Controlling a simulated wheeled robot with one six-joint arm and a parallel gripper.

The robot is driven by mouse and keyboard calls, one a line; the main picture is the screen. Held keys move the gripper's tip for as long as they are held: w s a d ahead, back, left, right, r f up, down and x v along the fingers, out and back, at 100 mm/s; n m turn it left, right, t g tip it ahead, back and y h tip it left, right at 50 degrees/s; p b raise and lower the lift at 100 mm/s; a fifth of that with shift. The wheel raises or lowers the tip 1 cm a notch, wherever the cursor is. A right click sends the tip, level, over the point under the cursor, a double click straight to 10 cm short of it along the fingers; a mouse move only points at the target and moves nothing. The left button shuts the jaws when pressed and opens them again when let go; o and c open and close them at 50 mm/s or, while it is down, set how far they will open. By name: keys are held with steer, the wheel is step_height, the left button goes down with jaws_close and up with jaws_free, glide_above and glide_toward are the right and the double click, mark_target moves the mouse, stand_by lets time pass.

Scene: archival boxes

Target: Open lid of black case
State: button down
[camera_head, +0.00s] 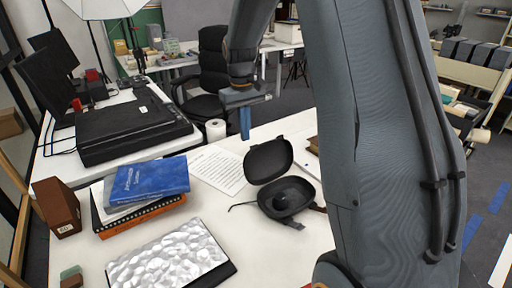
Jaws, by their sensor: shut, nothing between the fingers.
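The small black case sits on the white table at the centre, right of a printed sheet. Its lid (268,161) stands up and tilted back, open, at the far side of its base (292,205). A dark rounded shape shows inside the base, and a thin cord or strap lies to its left. My gripper (245,134) points down, shut and empty, with blue fingers. In the picture it is above and slightly left of the raised lid, apart from it. My arm covers the area right of the case.
Stacked books with a blue one (149,182) on top, a brown box (57,207) and a silver bumpy-surfaced object (168,262) stand left. A white roll (215,130) and a black flat machine (133,128) are behind. The printed sheet (217,168) lies flat beside the case.

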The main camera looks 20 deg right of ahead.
mark_target(264, 157)
steer(key=w+d+f+g+b, duration=0.1)
steer(key=w+d, duration=0.2)
steer(key=w, duration=0.3)
steer(key=w+d+f+b, duration=0.1)
steer(key=w+d+f, duration=0.1)
steer(key=w+d, duration=0.25)
steer(key=s+f+p, duration=0.3)
steer(key=f+p, duration=0.2)
steer(key=f, duration=0.2)
steer(key=shift+s+f+n, duration=0.25)
steer(key=shift+s+n, duration=0.05)
steer(key=shift+s, duration=0.1)
steer(key=shift+d, duration=0.15)
